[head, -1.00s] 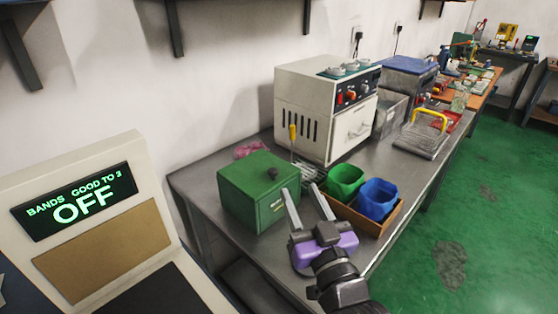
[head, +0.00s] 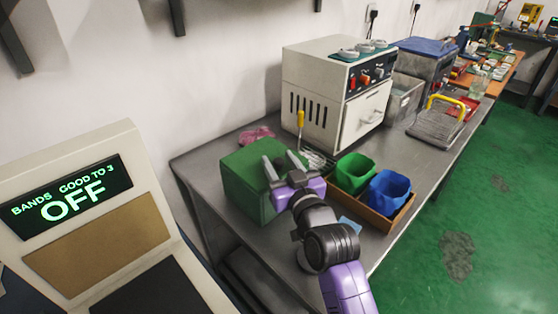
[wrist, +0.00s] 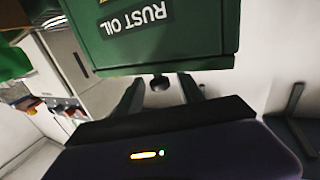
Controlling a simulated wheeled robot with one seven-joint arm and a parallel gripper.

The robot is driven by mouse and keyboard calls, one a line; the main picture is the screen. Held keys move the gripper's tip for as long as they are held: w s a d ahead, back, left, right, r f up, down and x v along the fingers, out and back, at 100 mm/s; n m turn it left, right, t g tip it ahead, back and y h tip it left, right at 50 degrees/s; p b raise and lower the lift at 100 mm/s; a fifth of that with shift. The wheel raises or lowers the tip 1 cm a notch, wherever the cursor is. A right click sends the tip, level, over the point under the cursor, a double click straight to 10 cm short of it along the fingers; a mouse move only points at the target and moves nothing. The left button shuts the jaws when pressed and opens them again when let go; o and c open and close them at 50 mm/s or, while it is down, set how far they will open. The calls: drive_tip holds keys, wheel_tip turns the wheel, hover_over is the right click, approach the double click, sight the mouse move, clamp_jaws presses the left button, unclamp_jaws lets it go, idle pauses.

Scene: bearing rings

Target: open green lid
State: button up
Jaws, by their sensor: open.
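The green box labelled "RUST OIL" (wrist: 150,28) stands on the steel bench, and its green lid (head: 243,163) is on it, shut. A dark round knob (wrist: 160,83) sits on the lid; the wrist view shows it upside down, and my gripper hides it in the head view. My gripper (head: 282,163) is open over the lid. In the wrist view its two fingers stand on either side of the knob, with gaps visible on both sides.
A wooden tray (head: 392,222) with a green bin (head: 355,172) and a blue bin (head: 388,192) is to the right of the box. A white oven (head: 315,100) and a yellow-handled tool (head: 300,120) stand behind. A pink cloth (head: 257,135) lies near the wall.

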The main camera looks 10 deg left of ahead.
drive_tip(key=shift+w+a, duration=0.15)
drive_tip(key=shift+w, duration=0.05)
clamp_jaws()
idle(1.4)
